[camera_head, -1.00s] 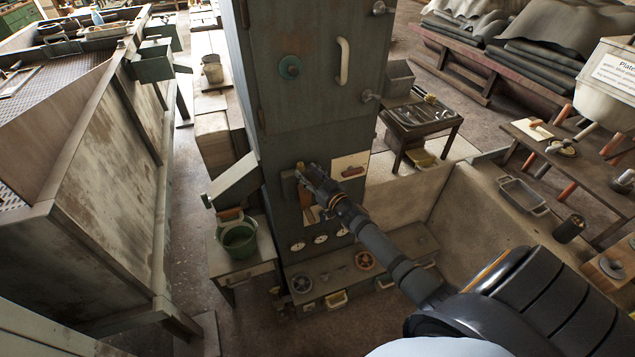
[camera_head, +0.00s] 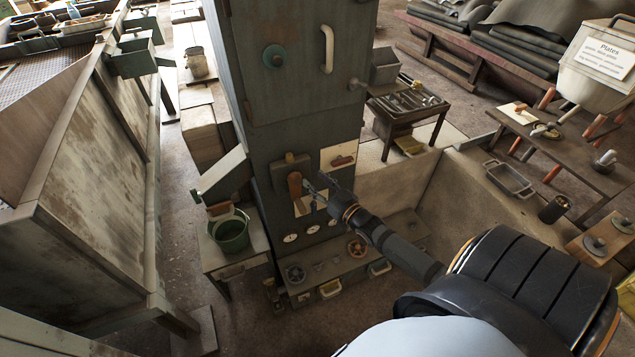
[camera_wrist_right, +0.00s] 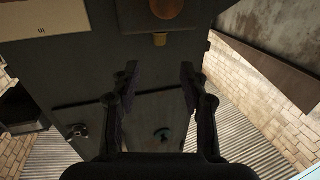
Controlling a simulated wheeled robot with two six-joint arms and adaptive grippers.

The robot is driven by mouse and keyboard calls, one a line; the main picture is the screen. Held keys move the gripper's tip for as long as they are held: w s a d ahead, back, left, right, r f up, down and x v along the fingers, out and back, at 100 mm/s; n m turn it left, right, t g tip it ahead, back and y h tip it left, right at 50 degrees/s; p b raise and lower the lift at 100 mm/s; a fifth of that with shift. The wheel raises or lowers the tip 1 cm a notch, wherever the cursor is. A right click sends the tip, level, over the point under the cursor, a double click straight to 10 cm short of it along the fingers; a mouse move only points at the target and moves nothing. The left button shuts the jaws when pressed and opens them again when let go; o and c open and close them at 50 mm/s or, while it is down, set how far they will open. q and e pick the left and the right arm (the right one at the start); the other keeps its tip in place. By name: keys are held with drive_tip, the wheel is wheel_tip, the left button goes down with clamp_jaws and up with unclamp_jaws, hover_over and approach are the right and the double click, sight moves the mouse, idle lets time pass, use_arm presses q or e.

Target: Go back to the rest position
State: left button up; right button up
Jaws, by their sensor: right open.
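My right gripper (camera_head: 315,193) is open and empty in the head view, in front of the tall dark green cabinet (camera_head: 300,100). A brown lever handle (camera_head: 295,184) on the cabinet front stands just left of the gripper, apart from it as far as I can tell. In the right wrist view my gripper (camera_wrist_right: 158,80) has its two fingers spread with nothing between them, facing the cabinet front (camera_wrist_right: 150,70). A rounded brown part (camera_wrist_right: 166,7) shows at the top edge of that view. My left gripper is in neither view.
A green bucket (camera_head: 231,234) stands on a small table left of the cabinet. A low shelf with valve wheels (camera_head: 357,247) runs below the panel. A tool table (camera_head: 408,108) and a bench (camera_head: 580,165) stand to the right. A rusty-sided machine (camera_head: 95,185) fills the left.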

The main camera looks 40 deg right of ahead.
idle(0.3)
drive_tip(key=s+d+f+g+h, duration=0.1)
drive_tip(key=s+f+g, duration=0.3)
drive_tip(key=f, duration=0.6)
drive_tip(key=s+d+f+m+g+h, duration=0.1)
drive_tip(key=s+f+g, duration=0.1)
drive_tip(key=s+f, duration=0.6)
drive_tip(key=s+d+f+g+h, duration=0.1)
drive_tip(key=s+f+g, duration=0.15)
drive_tip(key=f, duration=0.85)
drive_tip(key=s+a+f+g, duration=0.2)
drive_tip(key=s+f, duration=0.3)
drive_tip(key=s, duration=0.4)
drive_tip(key=s+a+f+g, duration=0.3)
drive_tip(key=s+f, duration=0.3)
drive_tip(key=s, duration=0.4)
drive_tip(key=s+a+f+g+y, duration=0.1)
drive_tip(key=s+a+f+g, duration=0.2)
drive_tip(key=s, duration=0.7)
wheel_tip(320, 180, down, 3)
drive_tip(key=shift+a+r+n, duration=0.15)
drive_tip(key=shift+a+n, duration=0.15)
drive_tip(key=shift+a, duration=0.65)
